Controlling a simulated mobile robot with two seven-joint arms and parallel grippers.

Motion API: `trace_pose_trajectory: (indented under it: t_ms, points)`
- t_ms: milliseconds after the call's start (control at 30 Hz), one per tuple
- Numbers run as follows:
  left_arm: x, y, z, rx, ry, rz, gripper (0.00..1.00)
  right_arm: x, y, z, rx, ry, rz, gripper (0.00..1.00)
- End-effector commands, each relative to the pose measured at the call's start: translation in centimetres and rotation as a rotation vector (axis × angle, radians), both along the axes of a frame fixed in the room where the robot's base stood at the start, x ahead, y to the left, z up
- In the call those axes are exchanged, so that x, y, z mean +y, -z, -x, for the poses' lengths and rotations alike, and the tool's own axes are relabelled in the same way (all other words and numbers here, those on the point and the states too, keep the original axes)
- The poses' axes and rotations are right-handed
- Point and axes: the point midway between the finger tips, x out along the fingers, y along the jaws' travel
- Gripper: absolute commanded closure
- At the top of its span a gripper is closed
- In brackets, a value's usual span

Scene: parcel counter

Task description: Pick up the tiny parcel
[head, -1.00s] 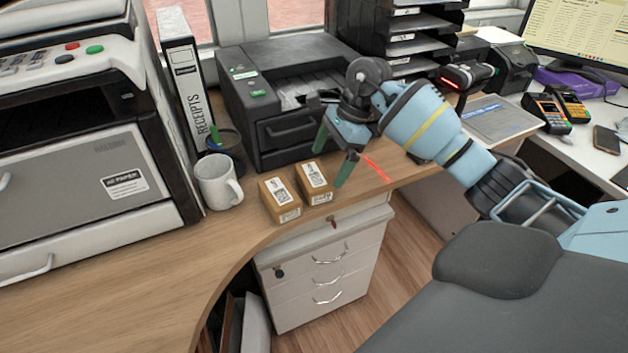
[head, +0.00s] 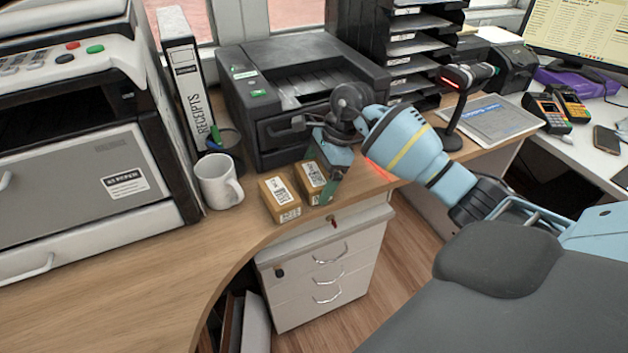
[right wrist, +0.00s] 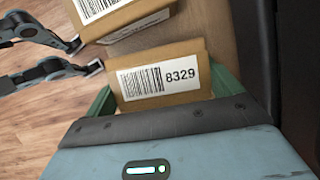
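Two small brown parcels with barcode labels stand side by side on the counter: a left parcel (head: 281,200) and a right parcel (head: 313,183). They look about the same size, so I cannot tell which is the tiny one. My right gripper (head: 320,172) is lowered around the right parcel, one green finger at its far side and one at its near side. In the right wrist view this parcel (right wrist: 165,98) is labelled 8329 and lies between the fingers with little gap. The other parcel (right wrist: 125,18) lies beyond it. My left gripper is not in view.
A white mug (head: 218,182) and a pen cup (head: 228,148) stand left of the parcels. A black printer (head: 297,85) is close behind them. The counter's curved edge runs just in front, above a white drawer unit (head: 325,265). The counter (head: 110,290) at front left is clear.

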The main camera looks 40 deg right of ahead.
Motion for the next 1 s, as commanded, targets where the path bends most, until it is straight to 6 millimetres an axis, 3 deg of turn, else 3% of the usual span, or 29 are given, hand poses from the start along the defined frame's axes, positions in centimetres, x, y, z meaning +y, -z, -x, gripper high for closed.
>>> trace_pose_trajectory:
  t_ms: [533,933,1000]
  points:
    - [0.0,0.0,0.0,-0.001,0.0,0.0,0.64,0.1,-0.9,0.8,-0.002,-0.001,0.002,0.37]
    - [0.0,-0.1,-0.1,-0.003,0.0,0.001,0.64,0.1,-7.1,0.7,-0.005,0.0,0.0,0.37]
    - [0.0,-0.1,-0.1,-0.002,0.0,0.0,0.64,0.2,-7.1,1.4,-0.001,-0.001,0.002,0.37]
